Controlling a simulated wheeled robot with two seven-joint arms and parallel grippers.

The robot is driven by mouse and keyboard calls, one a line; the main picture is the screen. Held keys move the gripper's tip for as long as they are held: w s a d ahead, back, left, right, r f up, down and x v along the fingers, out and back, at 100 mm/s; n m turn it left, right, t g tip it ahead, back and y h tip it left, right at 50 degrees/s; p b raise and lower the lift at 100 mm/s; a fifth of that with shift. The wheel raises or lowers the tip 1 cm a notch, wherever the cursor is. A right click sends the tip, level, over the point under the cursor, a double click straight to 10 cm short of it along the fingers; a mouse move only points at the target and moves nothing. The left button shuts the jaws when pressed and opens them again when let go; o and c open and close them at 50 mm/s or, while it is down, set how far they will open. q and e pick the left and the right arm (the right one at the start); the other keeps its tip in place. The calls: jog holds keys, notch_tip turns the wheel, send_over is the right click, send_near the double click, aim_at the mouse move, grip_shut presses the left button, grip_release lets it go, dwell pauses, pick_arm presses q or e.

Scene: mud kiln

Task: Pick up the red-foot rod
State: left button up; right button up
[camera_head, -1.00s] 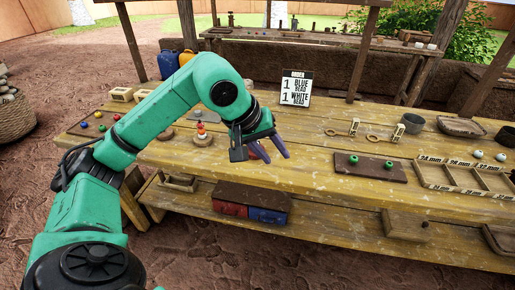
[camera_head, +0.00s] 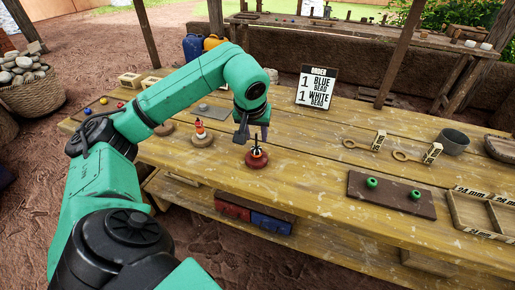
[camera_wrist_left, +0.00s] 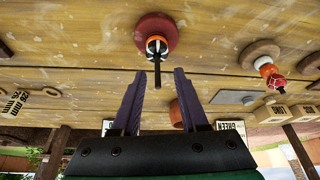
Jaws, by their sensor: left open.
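The red-foot rod (camera_head: 257,157) stands upright on the table, a dark red round foot with a thin dark rod and a white and dark part low on it. In the left wrist view the rod (camera_wrist_left: 155,32) points toward the camera, ahead of the fingertips. My left gripper (camera_head: 253,133) is open and empty, just behind and above the rod in the head view. In the left wrist view its two purple fingers (camera_wrist_left: 157,82) are spread, with the rod's tip lined up between them. My right gripper is out of view.
A rod with orange and white beads on a tan foot (camera_head: 201,135) stands to the left. A brown board with green beads (camera_head: 392,193) lies to the right. An order sign (camera_head: 317,88) stands behind. The plank table (camera_head: 310,185) is clear right of the rod.

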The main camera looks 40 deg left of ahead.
aim_at(257, 145)
pick_arm(q)
jog(key=x, duration=0.4)
jog(key=shift+s+d+f, duration=0.2)
jog(key=shift+f, duration=0.05)
jog(key=shift+w+a+f, duration=0.1)
jog(key=shift+w+f, duration=0.05)
jog(key=shift+f, duration=0.1)
jog(key=shift+r, duration=0.1)
jog(key=c, duration=0.6)
grip_shut()
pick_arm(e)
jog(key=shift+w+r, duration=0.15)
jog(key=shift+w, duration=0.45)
